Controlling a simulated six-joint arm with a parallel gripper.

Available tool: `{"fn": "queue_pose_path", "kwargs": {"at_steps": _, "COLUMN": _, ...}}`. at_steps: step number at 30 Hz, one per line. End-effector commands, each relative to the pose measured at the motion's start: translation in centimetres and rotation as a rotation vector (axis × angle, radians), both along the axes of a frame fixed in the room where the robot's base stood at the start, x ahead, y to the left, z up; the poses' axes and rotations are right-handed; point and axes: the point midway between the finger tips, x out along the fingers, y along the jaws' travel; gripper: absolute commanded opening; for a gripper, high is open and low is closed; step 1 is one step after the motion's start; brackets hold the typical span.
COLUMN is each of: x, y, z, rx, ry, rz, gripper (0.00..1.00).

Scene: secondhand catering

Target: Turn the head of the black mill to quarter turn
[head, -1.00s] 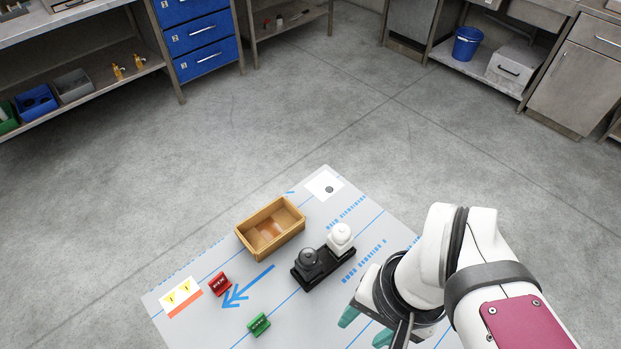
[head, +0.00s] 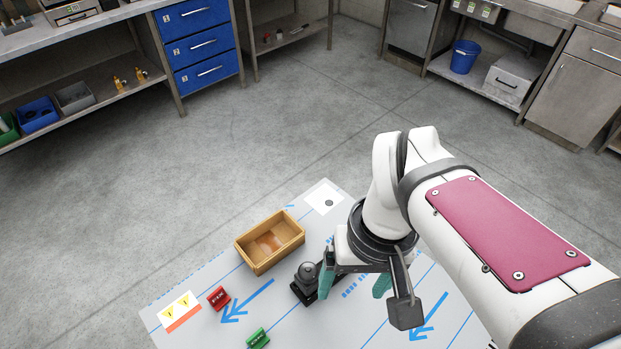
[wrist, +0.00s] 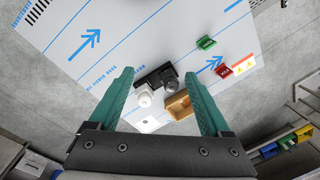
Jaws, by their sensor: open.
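The black mill (head: 309,270) stands in a black rack (head: 299,293) on the pale table, its round head upward. It also shows in the wrist view (wrist: 171,86). The white mill (wrist: 144,97) stands beside it in the same rack; in the head view my arm hides it. My gripper (head: 353,289) is open and empty, with green fingers, over the right part of the rack. In the wrist view my gripper (wrist: 159,72) has both mills between its spread fingers, at a distance below. I cannot tell how the black mill's head is turned.
A wooden box (head: 269,241) stands just behind the rack. A red block (head: 218,298) and a green block (head: 257,338) lie to the left on the table (head: 190,335). A white card with a dark disc (head: 325,197) lies at the far corner.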

Motion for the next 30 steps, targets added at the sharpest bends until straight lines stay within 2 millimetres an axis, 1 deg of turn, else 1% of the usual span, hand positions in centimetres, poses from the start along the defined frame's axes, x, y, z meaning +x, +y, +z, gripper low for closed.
{"fn": "queue_pose_path", "kwargs": {"at_steps": 1, "x": 2.9, "y": 1.5, "z": 0.3, "rx": -0.02, "ry": -0.012, "rz": 0.221, "gripper": 0.81}}
{"fn": "queue_pose_path", "kwargs": {"at_steps": 3, "x": 6.3, "y": 3.7, "z": 0.5, "rx": -0.046, "ry": -0.038, "rz": 0.513, "gripper": 0.81}}
{"fn": "queue_pose_path", "kwargs": {"at_steps": 6, "x": 9.1, "y": 6.1, "z": 0.2, "rx": -0.07, "ry": -0.057, "rz": 0.775, "gripper": 0.81}}
{"fn": "queue_pose_path", "kwargs": {"at_steps": 7, "x": 9.6, "y": 6.4, "z": 0.1, "rx": -0.074, "ry": -0.061, "rz": 0.815, "gripper": 0.81}}
{"fn": "queue_pose_path", "kwargs": {"at_steps": 9, "x": 9.9, "y": 6.7, "z": -0.6, "rx": -0.077, "ry": -0.062, "rz": 0.85, "gripper": 0.81}}
{"fn": "queue_pose_path", "kwargs": {"at_steps": 11, "x": 9.8, "y": 6.6, "z": -1.7, "rx": -0.076, "ry": -0.061, "rz": 0.849, "gripper": 0.81}}
{"fn": "queue_pose_path", "kwargs": {"at_steps": 14, "x": 9.7, "y": 6.6, "z": -4.5, "rx": -0.075, "ry": -0.057, "rz": 0.848, "gripper": 0.81}}
{"fn": "queue_pose_path", "kwargs": {"at_steps": 18, "x": 9.7, "y": 6.5, "z": -8.9, "rx": -0.074, "ry": -0.057, "rz": 0.845, "gripper": 0.81}}
{"fn": "queue_pose_path", "kwargs": {"at_steps": 21, "x": 9.7, "y": 6.5, "z": -11.6, "rx": -0.075, "ry": -0.057, "rz": 0.844, "gripper": 0.81}}
{"fn": "queue_pose_path", "kwargs": {"at_steps": 25, "x": 9.7, "y": 6.5, "z": -14.1, "rx": -0.075, "ry": -0.061, "rz": 0.842, "gripper": 0.81}}
{"fn": "queue_pose_path", "kwargs": {"at_steps": 27, "x": 9.7, "y": 6.5, "z": -14.8, "rx": -0.075, "ry": -0.062, "rz": 0.841, "gripper": 0.81}}
{"fn": "queue_pose_path", "kwargs": {"at_steps": 30, "x": 9.8, "y": 6.6, "z": -15.4, "rx": -0.075, "ry": -0.064, "rz": 0.841, "gripper": 0.81}}
